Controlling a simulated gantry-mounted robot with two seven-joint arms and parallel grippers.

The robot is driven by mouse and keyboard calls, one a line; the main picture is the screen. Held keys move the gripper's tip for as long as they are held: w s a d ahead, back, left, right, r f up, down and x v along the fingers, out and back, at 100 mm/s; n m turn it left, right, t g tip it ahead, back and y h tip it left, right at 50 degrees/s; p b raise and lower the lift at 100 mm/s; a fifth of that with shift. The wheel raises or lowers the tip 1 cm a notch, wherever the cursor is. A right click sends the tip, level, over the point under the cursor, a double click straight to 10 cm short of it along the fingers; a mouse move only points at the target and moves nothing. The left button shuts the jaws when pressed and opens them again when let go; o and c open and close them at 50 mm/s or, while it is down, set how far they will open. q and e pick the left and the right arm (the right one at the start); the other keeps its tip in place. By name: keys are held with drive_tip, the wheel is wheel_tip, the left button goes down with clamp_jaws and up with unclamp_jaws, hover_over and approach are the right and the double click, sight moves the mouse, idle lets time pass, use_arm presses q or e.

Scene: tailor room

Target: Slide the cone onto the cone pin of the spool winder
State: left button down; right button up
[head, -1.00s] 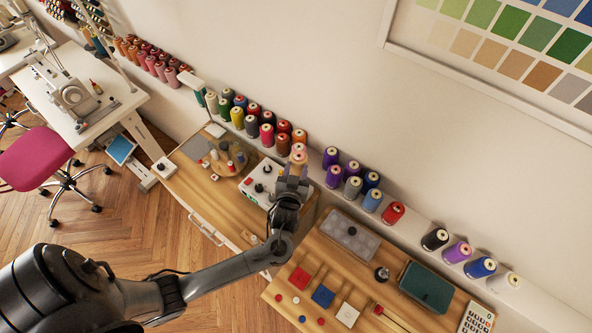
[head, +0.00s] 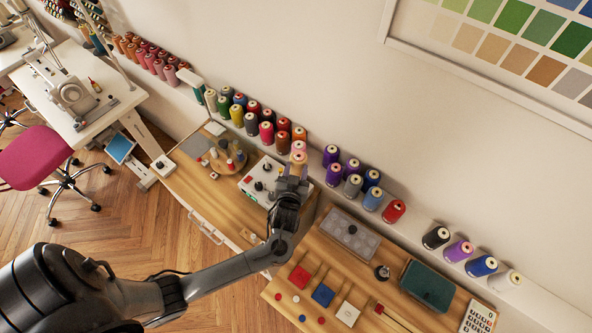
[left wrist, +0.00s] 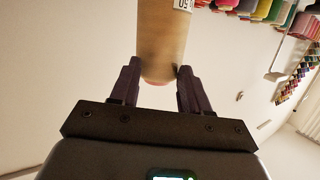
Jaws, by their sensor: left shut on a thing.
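A tan-peach thread cone (head: 298,157) is held between the two fingers of my left gripper (head: 292,174). In the left wrist view, the cone (left wrist: 164,42) stands out beyond the fingertips, with a white label near its upper edge. The left gripper (left wrist: 158,84) is shut on its near end. The spool winder (head: 249,185) is a pale box with a red button, a green button and black knobs, just left of the gripper. I cannot make out its cone pin; the gripper and arm cover the winder's right part. My right gripper is not in view.
Thread cones stand along the wall ledge behind the gripper, including a purple one (head: 333,175) close on the right. A round wooden board (head: 215,162) with small items lies left of the winder. A grey tray (head: 343,232) and a green tray (head: 428,287) lie to the right.

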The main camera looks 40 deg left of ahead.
sight(297, 172)
use_arm(q)
drive_tip(key=shift+f+b, duration=1.2)
drive_tip(key=shift+f, duration=0.65)
idle(0.3)
wheel_tip(297, 172, down, 6)
drive_tip(key=b, duration=0.4)
drive_tip(key=shift+c, duration=2.4)
unclamp_jaws()
drive_tip(key=shift+f, duration=0.1)
